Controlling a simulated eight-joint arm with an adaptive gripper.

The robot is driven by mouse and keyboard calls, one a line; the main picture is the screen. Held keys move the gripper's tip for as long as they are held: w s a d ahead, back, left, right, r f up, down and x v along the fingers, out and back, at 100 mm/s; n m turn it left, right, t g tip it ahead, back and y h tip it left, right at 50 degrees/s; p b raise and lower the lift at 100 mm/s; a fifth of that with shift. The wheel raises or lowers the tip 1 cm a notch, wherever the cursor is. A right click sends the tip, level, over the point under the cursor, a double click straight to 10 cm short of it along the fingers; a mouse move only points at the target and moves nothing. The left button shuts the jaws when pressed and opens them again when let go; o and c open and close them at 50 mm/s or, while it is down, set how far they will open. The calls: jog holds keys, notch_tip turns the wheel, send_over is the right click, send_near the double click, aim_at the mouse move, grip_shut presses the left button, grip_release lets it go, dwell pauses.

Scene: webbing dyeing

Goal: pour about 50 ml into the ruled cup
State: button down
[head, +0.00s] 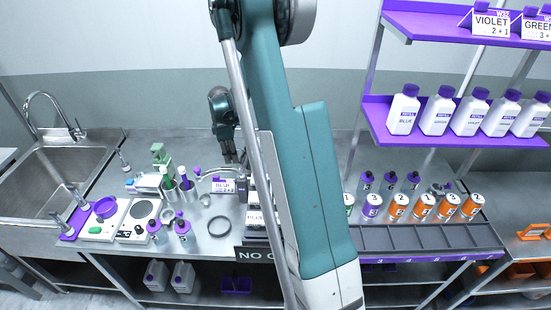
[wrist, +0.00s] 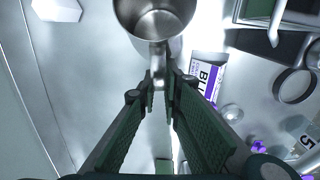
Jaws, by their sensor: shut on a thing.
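In the wrist view, my gripper (wrist: 160,88) is shut on the handle of a steel jug (wrist: 136,14). The jug is at the top of that view, its round open mouth towards the camera and partly cut off by the frame. I cannot tell what liquid it holds. In the head view, my gripper (head: 229,156) points down over the steel counter, partly behind my arm. A small clear round vessel (wrist: 232,112) stands to the right of my fingers in the wrist view. I cannot make out ruled marks on it.
A "BLUE" card (wrist: 207,76) stands right of the jug. A dark ring (head: 219,226) lies on the counter. Scales (head: 139,218) and purple-capped bottles (head: 183,230) stand left. The sink (head: 67,180) is far left. Numbered cans (head: 397,206) and shelved refill bottles (head: 403,112) are right.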

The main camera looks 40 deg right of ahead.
jog(key=shift+w+a+f+g+h+b, duration=0.2)
jog(key=shift+a+f+g+h+b, duration=0.1)
jog(key=shift+f+b, duration=0.15)
jog(key=shift+w+a+f+g+h+b, duration=0.2)
jog(key=shift+f+h+b, duration=0.1)
jog(key=shift+f+b, duration=0.1)
jog(key=shift+w+a+f+g+h+b, duration=0.15)
jog(key=shift+f+g+h+b, duration=0.15)
jog(key=shift+f+h+b, duration=0.2)
jog(key=shift+a+f+g+h+b, duration=0.1)
jog(key=shift+f+g+h+b, duration=0.25)
jog(key=shift+b, duration=0.25)
jog(key=shift+f, duration=0.1)
